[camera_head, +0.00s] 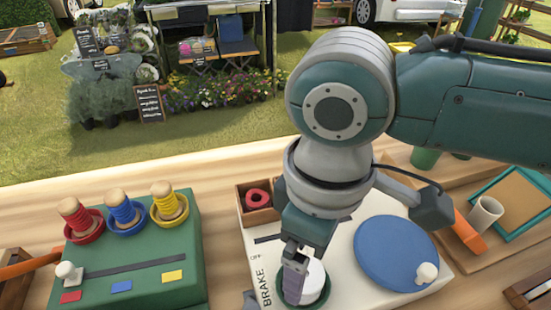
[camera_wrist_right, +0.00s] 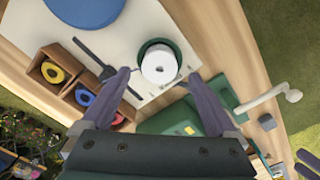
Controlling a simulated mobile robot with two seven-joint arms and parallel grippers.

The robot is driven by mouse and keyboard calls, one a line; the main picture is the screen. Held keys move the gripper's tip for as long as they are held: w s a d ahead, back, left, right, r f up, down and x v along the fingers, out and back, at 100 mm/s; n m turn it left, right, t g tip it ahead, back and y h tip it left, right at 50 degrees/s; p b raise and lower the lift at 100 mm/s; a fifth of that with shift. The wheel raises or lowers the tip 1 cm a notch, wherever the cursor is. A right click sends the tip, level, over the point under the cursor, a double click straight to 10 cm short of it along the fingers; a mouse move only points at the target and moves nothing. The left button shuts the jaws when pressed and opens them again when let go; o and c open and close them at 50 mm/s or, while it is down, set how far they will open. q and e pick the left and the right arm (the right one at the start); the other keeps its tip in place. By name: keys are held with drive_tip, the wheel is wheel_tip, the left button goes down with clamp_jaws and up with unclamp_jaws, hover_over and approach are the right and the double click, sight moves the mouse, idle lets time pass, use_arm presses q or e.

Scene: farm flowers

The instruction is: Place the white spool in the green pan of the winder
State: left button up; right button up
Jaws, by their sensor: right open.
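The white spool (camera_head: 316,281) sits inside the round green pan (camera_head: 322,304) on the white winder (camera_head: 385,290). In the right wrist view the spool (camera_wrist_right: 159,66) shows its round top with a centre hole, ringed by the pan's rim (camera_wrist_right: 178,46). My right gripper (camera_head: 294,284) is over the pan, partly hiding the spool in the head view. Its two fingers are apart in the right wrist view (camera_wrist_right: 158,76), one toward each side of the spool, and I cannot tell whether they touch it. Purple-grey finger-like parts, probably my left gripper (camera_wrist_right: 308,160), show at the lower right edge.
A blue disc (camera_head: 396,253) lies on the winder, right of the pan. A wooden box with a red ring (camera_head: 258,197) stands behind. A green block (camera_head: 150,260) with red, blue and yellow spools is at left. A white cup (camera_head: 485,215) is at right.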

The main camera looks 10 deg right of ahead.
wheel_tip(320, 180, up, 9)
drive_tip(key=p, duration=0.1)
drive_tip(key=s+a+f+m+t+y, duration=0.2)
drive_tip(key=s+a+y, duration=0.2)
drive_tip(key=s+a, duration=0.1)
drive_tip(key=s+d+m+h, duration=0.2)
drive_tip(key=s+d, duration=0.1)
drive_tip(key=d, duration=0.4)
drive_tip(key=s+d+f+m+t+h, duration=0.1)
drive_tip(key=s+d+m, duration=0.2)
drive_tip(key=d, duration=0.4)
drive_tip(key=shift+s+f+t+h, duration=0.15)
drive_tip(key=shift+s+t+h, duration=0.15)
drive_tip(key=shift+s+h, duration=0.15)
idle(0.6)
